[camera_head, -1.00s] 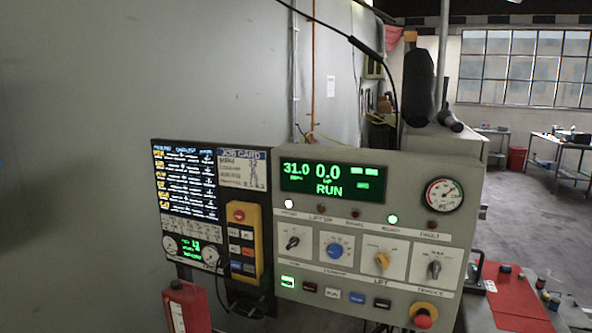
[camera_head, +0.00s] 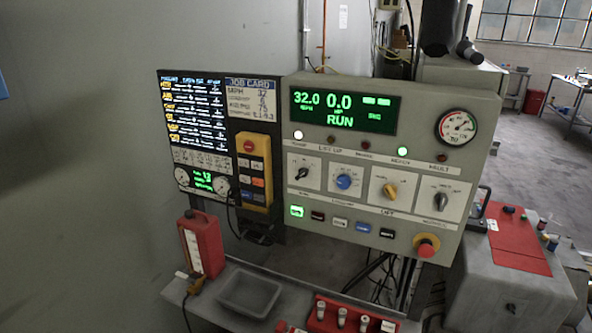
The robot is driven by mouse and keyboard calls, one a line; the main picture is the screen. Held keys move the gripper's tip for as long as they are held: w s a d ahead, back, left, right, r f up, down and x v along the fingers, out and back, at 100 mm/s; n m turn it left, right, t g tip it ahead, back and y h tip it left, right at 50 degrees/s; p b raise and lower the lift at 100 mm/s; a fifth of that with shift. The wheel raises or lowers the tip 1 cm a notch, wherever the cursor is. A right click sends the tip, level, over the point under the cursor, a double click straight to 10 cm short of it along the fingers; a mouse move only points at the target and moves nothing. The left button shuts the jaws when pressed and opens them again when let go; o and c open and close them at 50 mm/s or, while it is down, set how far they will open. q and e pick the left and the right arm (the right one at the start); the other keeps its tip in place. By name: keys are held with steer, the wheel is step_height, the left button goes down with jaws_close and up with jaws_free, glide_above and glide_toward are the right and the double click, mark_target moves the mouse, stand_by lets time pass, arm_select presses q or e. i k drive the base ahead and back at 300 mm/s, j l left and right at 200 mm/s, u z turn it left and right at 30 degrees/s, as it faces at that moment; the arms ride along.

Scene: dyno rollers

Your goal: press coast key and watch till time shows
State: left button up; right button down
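The control panel (camera_head: 402,150) stands upright before me. Its display (camera_head: 344,108) shows 32.0, 0.0 and RUN in green, with smaller text I cannot read. A row of keys runs along its lower edge: a lit green key (camera_head: 297,211), a dark red key (camera_head: 318,216), a pale key (camera_head: 340,222), a blue key (camera_head: 363,229) and a black key (camera_head: 387,233). The key labels are too small to tell which is coast. The job card (camera_head: 249,97) on the left board lists MPH 32. Neither gripper is in view.
A red emergency knob (camera_head: 426,246) sticks out at the panel's lower right. A yellow pendant (camera_head: 254,170) hangs left of it. Below are a grey shelf with a tray (camera_head: 249,293), a red bottle (camera_head: 202,244) and small red-based items (camera_head: 341,317). A red-topped cabinet (camera_head: 517,240) stands right.

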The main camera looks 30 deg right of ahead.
mark_target(360, 227)
steer(key=k+l+z, duration=0.1)
steer(key=z, duration=1.05)
steer(key=k+l, duration=0.05)
